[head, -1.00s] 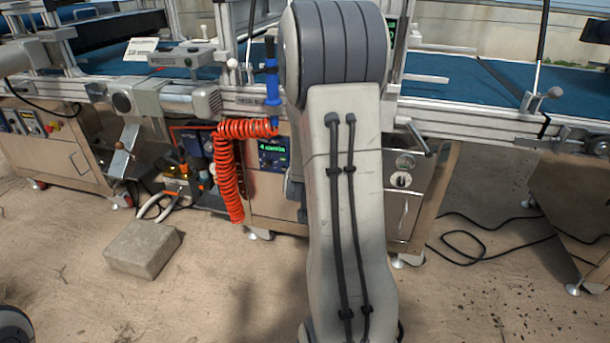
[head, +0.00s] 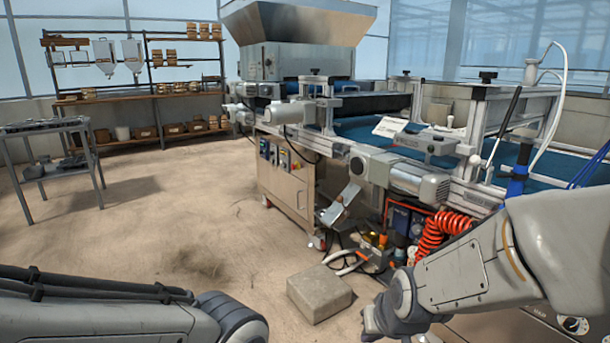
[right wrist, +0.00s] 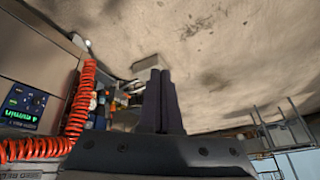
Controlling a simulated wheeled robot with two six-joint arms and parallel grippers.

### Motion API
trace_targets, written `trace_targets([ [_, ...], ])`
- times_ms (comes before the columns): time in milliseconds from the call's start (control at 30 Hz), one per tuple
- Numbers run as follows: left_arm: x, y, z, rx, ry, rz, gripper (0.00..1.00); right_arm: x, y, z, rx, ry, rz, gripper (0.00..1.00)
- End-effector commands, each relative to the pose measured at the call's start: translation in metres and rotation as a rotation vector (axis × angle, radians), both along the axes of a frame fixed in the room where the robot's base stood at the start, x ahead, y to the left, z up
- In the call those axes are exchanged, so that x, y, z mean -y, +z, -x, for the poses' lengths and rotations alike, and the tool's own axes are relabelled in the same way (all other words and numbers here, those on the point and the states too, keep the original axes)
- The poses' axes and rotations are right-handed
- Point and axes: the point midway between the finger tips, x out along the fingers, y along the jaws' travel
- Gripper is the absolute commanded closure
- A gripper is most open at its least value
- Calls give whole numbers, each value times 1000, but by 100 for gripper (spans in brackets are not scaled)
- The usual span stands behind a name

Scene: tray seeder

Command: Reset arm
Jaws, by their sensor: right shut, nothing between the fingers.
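My right arm comes in from the right in the head view, in front of the tray seeder (head: 395,170). My right gripper (head: 370,325) points down near the bottom edge, just right of a concrete block. In the right wrist view its two dark fingers (right wrist: 160,72) lie together, shut, with nothing held. My left arm (head: 110,315) crosses the bottom left corner of the head view. Its gripper is not in view.
The concrete block (head: 320,290) lies on the floor. A coiled orange hose (head: 432,235) hangs from the seeder near my right forearm. A grey cart (head: 45,125) and a shelf rack (head: 150,97) stand at the back left. The floor between is open.

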Motion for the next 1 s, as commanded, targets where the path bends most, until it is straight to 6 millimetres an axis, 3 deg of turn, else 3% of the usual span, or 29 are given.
trace_targets([
  [33,0,0,0,0,0,0,50,-28,4,23,-46,106,5,100],
  [100,0,0,0,0,0,0,50,-52,6,56,-117,224,20,100],
  [200,0,0,0,0,0,0,50,-72,9,97,-200,360,50,100],
  [333,0,0,0,0,0,0,50,-84,14,143,-289,508,96,100],
  [500,0,0,0,0,0,0,50,-84,21,196,-384,677,170,100],
  [867,0,80,0,0,0,0,50,-82,100,194,-390,666,168,100],
  [1000,0,122,0,0,0,0,50,-82,142,194,-390,666,168,100],
])
